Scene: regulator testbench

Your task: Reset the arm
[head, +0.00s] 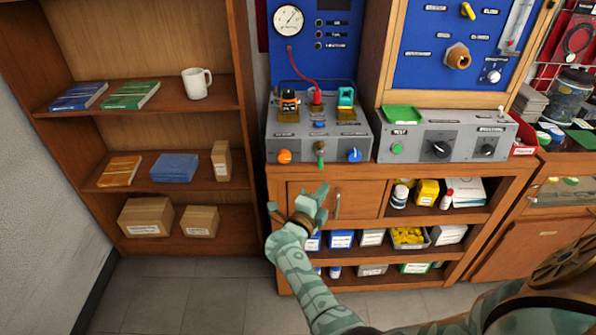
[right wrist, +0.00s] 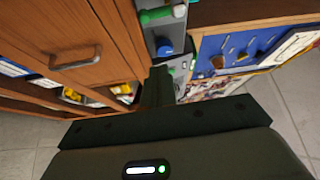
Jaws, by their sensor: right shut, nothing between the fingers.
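My right arm (head: 310,285) reaches in from the lower right of the head view. Its right gripper (head: 322,190) is in front of the wooden bench's cabinet door, below the grey test box. In the right wrist view the two fingers of this gripper (right wrist: 158,84) are together, with nothing between them. My left gripper is in neither view.
The grey test box (head: 318,145) with knobs and a second control box (head: 445,140) stand on the wooden bench (head: 300,279). A door handle (head: 337,206) is close to my right gripper. A bookshelf (head: 245,110) stands left. Grey floor (head: 190,295) is clear.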

